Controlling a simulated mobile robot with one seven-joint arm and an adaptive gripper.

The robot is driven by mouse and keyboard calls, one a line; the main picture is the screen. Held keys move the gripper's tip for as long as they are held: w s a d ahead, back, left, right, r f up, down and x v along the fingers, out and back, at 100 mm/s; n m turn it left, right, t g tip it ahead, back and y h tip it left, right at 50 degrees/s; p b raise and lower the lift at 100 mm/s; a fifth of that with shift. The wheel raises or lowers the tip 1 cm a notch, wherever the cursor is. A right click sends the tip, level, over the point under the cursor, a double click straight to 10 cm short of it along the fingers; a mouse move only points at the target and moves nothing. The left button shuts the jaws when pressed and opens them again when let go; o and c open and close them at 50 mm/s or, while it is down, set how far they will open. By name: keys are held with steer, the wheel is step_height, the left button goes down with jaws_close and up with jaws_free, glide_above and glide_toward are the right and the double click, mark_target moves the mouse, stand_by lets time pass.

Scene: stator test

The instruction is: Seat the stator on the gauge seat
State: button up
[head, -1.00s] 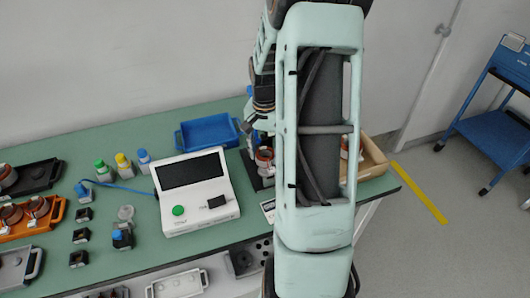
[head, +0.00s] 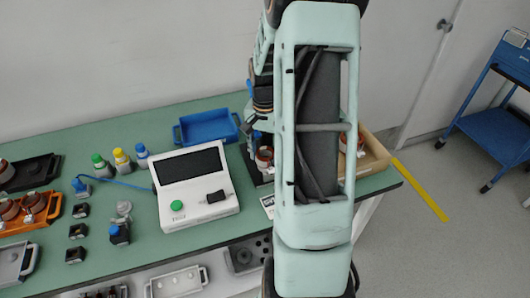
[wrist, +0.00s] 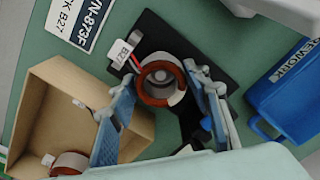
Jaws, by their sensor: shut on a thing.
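The stator (wrist: 160,83), a copper-red ring with a pale grey rim and a white tag, is between the blue fingers of my gripper (wrist: 163,80) in the wrist view. My gripper is shut on it. A black plate with an upright post (wrist: 165,40), apparently the gauge seat, lies under and behind it. I cannot tell whether the stator touches the seat. In the head view the stator (head: 264,156) shows beside the black fixture (head: 251,168), partly hidden by my arm.
A cardboard box (wrist: 60,95) holding another stator (wrist: 70,163) stands left in the wrist view. A blue bin (wrist: 290,90) labelled REWORK is right. A white tester (head: 195,190) and a blue tray (head: 207,127) stand left of my arm in the head view.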

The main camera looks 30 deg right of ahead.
steer(key=shift+f, duration=0.1)
stand_by(0.3)
steer(key=shift+f+b, duration=0.4)
steer(key=o, duration=1.5)
steer(key=shift+o, duration=0.2)
step_height(320, 180, up, 12)
